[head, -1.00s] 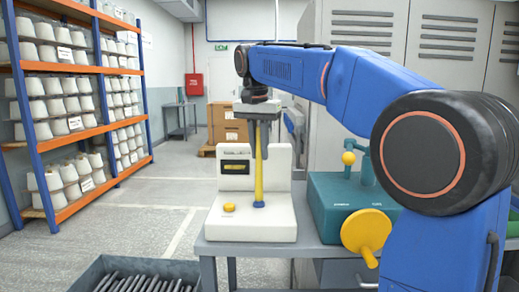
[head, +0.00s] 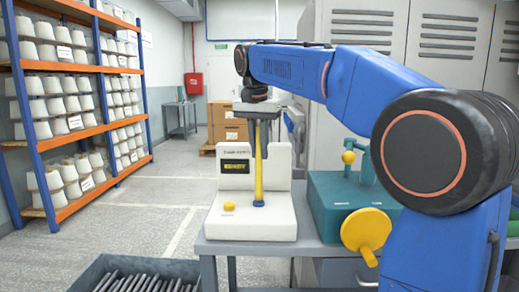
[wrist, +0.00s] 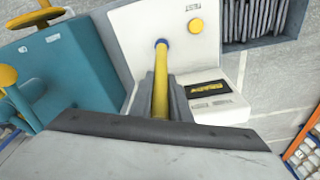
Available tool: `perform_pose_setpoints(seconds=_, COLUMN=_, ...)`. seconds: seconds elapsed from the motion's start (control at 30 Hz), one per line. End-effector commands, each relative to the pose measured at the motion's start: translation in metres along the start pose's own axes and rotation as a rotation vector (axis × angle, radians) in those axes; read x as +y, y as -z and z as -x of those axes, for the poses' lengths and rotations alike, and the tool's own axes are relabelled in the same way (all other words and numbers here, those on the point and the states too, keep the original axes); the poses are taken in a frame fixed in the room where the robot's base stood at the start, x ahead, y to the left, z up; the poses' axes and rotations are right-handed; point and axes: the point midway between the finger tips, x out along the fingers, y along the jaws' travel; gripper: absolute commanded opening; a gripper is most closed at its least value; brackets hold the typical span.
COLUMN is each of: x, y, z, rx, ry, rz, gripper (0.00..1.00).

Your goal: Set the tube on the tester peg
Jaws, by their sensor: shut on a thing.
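A slim yellow tube (head: 258,172) stands upright over the base of the white tester (head: 228,230). My gripper (head: 259,122) is shut on the tube's upper part. The tube's lower end meets a blue piece (head: 258,204) on the tester base; I cannot tell whether this is the peg or part of the tube. In the wrist view the tube (wrist: 160,92) runs between my fingers (wrist: 160,98) to the same blue piece (wrist: 162,42). The tube's top is hidden by my gripper.
A teal machine (head: 335,205) with a yellow handwheel (head: 366,230) stands right of the tester on the grey table (head: 222,248). The tester has a yellow button (head: 229,206) and a dark display (head: 236,167). A grey bin (head: 190,268) of dark rods is at front left.

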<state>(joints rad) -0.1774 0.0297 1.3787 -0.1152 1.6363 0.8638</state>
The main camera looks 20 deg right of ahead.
Motion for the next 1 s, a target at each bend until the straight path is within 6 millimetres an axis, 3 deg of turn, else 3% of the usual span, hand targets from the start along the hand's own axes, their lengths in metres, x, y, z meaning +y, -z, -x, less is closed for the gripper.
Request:
perform_pose_setpoints(seconds=0.87, x=0.000, y=-0.002, z=-0.011, rx=0.000, ry=0.000, rz=0.000, gripper=0.00)
perform_pose_setpoints(seconds=0.9, x=0.000, y=-0.002, z=-0.011, rx=0.000, ry=0.000, rz=0.000, gripper=0.23)
perform_pose_setpoints(seconds=1.0, x=0.000, y=-0.002, z=-0.011, rx=0.000, ry=0.000, rz=0.000, gripper=0.24)
